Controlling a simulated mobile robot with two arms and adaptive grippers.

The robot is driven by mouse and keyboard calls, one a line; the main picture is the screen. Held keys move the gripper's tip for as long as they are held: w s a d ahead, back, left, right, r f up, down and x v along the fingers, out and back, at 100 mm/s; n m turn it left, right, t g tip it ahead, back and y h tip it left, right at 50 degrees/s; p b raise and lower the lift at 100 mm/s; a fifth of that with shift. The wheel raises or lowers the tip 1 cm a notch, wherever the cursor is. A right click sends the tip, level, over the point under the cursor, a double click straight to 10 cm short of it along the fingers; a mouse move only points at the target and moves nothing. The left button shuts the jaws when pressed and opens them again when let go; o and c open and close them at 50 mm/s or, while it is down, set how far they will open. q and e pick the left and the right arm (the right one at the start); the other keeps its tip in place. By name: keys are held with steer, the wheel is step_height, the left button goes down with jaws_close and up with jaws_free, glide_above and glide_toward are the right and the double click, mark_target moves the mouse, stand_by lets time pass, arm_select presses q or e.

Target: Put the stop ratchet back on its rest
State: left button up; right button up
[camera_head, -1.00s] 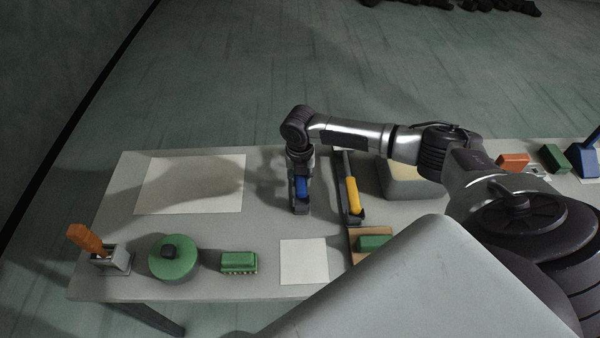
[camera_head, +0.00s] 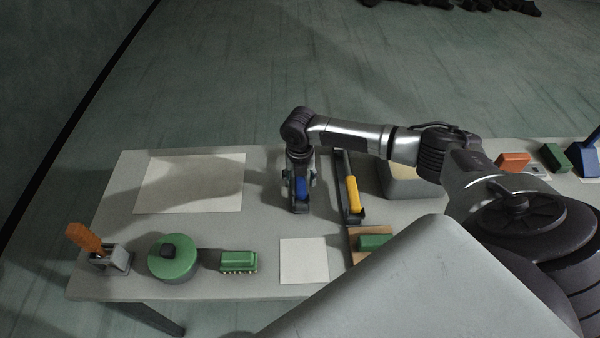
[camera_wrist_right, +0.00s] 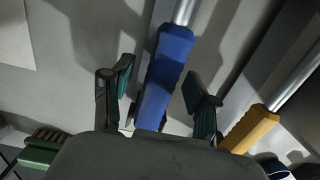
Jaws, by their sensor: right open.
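A tool with a blue handle (camera_head: 301,189) and a metal shaft lies on the table; I cannot tell by sight whether it is the stop ratchet. In the right wrist view its blue handle (camera_wrist_right: 164,75) lies between the two green-padded fingers of my right gripper (camera_wrist_right: 160,88), with gaps on both sides. My right gripper (camera_head: 300,180) is open around the handle in the head view. A dark support (camera_head: 300,209) shows at the handle's near end. A yellow-handled tool (camera_head: 353,194) lies to the right in a dark holder. My left gripper is out of view.
On the left stand an orange-handled tool (camera_head: 86,239) in a grey holder, a green round lidded thing (camera_head: 174,262) and a green block-shaped brush (camera_head: 239,261). Pale sheets (camera_head: 190,183) lie flat. At the right are an orange block (camera_head: 513,162) and a green block (camera_head: 554,158).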

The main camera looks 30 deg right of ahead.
steer(key=shift+r, duration=0.1)
stand_by(0.4)
steer(key=shift+r+p, duration=3.4)
steer(key=shift+p, duration=0.15)
steer(key=shift+r, duration=0.2)
step_height(320, 180, up, 12)
steer(key=shift+s+a+f, duration=0.2)
steer(key=shift+s, duration=0.05)
